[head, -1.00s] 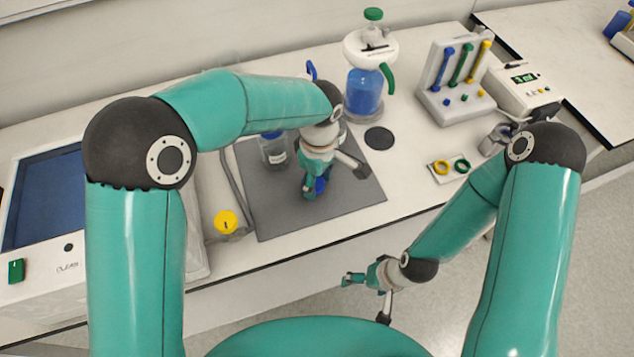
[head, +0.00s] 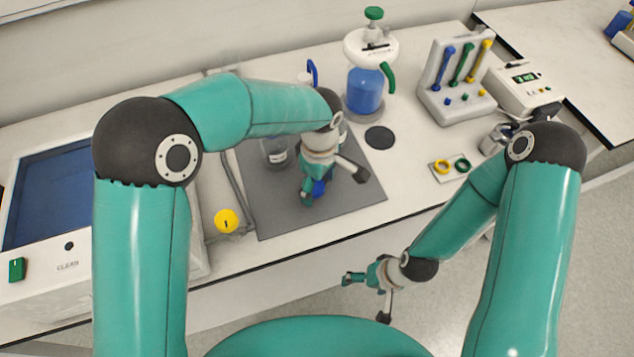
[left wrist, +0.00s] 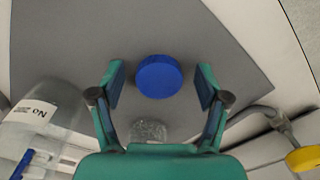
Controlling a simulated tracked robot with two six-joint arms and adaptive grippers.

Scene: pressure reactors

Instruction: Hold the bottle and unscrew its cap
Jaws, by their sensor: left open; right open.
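My left gripper (head: 308,198) is open, low over the grey mat. A round blue cap (left wrist: 159,76) shows between its spread fingers in the left wrist view, with a gap on both sides. Blue also shows beside the fingers in the head view (head: 319,187). A small clear piece (left wrist: 148,130) shows below the cap in the wrist view, partly hidden; I cannot tell whether the two are joined. My right gripper (head: 364,292) is open and empty, away from the bench front.
The grey mat (head: 270,215) has bare room at its front. A yellow knob (head: 226,221) stands at its left. A blue-filled vessel (head: 364,92), a tool rack (head: 453,85) and a plate with two rings (head: 447,170) stand behind and to the right.

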